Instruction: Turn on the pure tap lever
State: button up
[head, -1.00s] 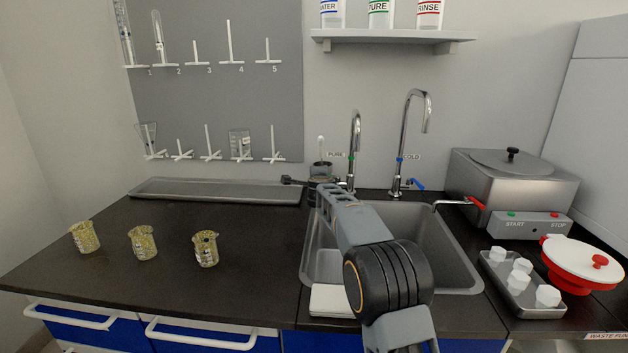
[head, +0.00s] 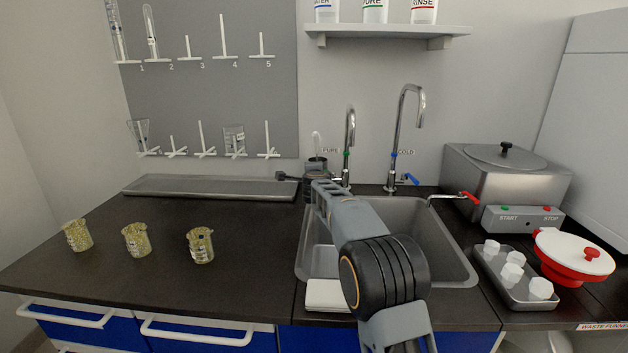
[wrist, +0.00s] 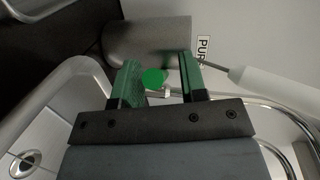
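The pure tap (head: 349,140) is a chrome gooseneck with a green ring, at the back of the sink beside a PURE label. Its lever is mostly hidden by my gripper and arm in the head view. In the wrist view a green disc (wrist: 153,78), apparently on the pure tap's lever, shows between my two fingers, with a small chrome piece beside it. My gripper (wrist: 158,80) is open, with a finger on each side of the disc and a visible gap on the right. In the head view my gripper (head: 318,188) is at the sink's back left corner.
The cold tap (head: 398,140) with a blue lever stands to the right. A dark holder (head: 316,167) with a white-topped item is close to my gripper; a grey cylinder (wrist: 148,40) is just beyond my fingers. Three beakers (head: 136,240) stand on the left counter. The sink (head: 440,255) is below my arm.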

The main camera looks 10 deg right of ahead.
jog(key=b+v, duration=0.1)
jog(key=v, duration=1.2)
jog(key=shift+s+r, duration=0.1)
jog(key=shift+s, duration=0.05)
jog(key=s+a+r+n+g+y+p, duration=0.2)
jog(key=s+r+n+y+p, duration=0.15)
jog(key=s+n+p, duration=0.3)
jog(key=s+a+r+n+g+y+p, duration=0.2)
jog(key=s+a+r+n+y+p, duration=0.1)
jog(key=s+r+n+p, duration=0.3)
jog(key=s+d+f+n+g+h+p, duration=0.1)
jog(key=s+d+n+g+p, duration=0.1)
jog(key=s, duration=0.5)
jog(key=s+d+f+n+g+h+p, duration=0.1)
jog(key=s+d+n+g+p, duration=0.1)
jog(key=s+p, duration=0.3)
jog(key=s+d+f+n+g+h+p, duration=0.1)
jog(key=s+d+f+n+g+p, duration=0.1)
jog(key=s, duration=0.7)
jog(key=shift+n+g+p, duration=0.55)
jog(key=shift+g+p, duration=0.35)
jog(key=shift+p, duration=0.25)
